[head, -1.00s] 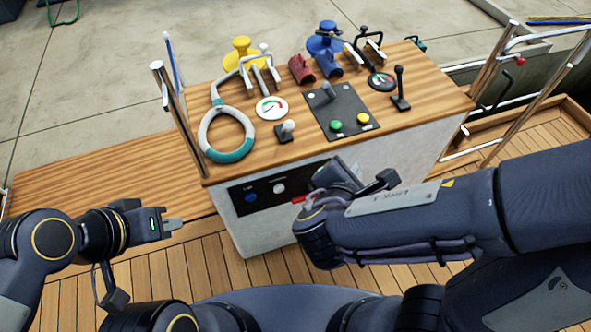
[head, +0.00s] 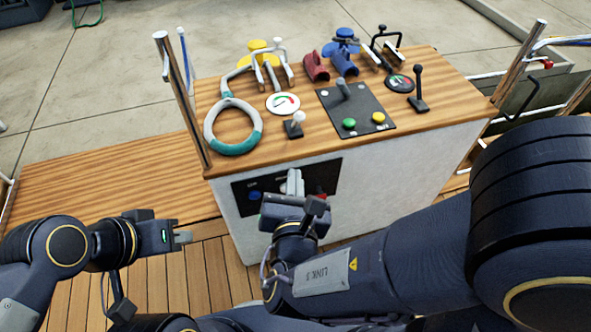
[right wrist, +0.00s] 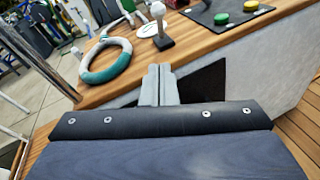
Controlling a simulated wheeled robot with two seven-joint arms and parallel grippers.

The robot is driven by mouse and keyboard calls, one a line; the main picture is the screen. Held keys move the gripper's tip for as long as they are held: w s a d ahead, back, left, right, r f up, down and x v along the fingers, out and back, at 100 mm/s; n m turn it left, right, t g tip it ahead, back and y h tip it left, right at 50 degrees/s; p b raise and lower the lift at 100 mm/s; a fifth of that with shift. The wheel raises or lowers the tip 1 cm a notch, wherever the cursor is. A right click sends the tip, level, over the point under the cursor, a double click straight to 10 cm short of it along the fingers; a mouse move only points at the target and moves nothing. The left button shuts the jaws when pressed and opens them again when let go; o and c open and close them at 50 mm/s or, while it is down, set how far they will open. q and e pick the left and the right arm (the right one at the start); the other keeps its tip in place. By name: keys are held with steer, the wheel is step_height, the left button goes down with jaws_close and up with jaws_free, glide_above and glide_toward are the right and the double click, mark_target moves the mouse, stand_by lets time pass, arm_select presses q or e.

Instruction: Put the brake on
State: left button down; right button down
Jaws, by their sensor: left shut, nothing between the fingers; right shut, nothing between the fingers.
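No control is readable as the brake. The console (head: 420,147) has a black front panel (head: 325,172) with a blue button (head: 254,196), a mostly hidden pale knob and a red part (head: 320,196) partly behind my right gripper (head: 294,182). That gripper is shut and empty, its fingers pointing up in front of the panel; contact cannot be told. The right wrist view shows its closed fingers (right wrist: 158,85) before the panel (right wrist: 205,83). On top stand a white-knobbed lever (head: 295,124) and a black lever (head: 418,90), both roughly upright. My left gripper (head: 183,237) is shut and empty, left of the console.
The console top also carries a grey-teal rope ring (head: 255,131), a gauge (head: 283,104), a dark plate (head: 360,105) with green (head: 349,123) and yellow (head: 378,118) buttons, and winches. A metal post (head: 178,95) rises at its left corner. A wooden bench (head: 110,175) extends left.

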mark_target(297, 121)
steer(key=w+b, duration=0.2)
steer(key=w, duration=0.9)
steer(key=shift+d+r, duration=0.15)
steer(key=shift+r, duration=0.3)
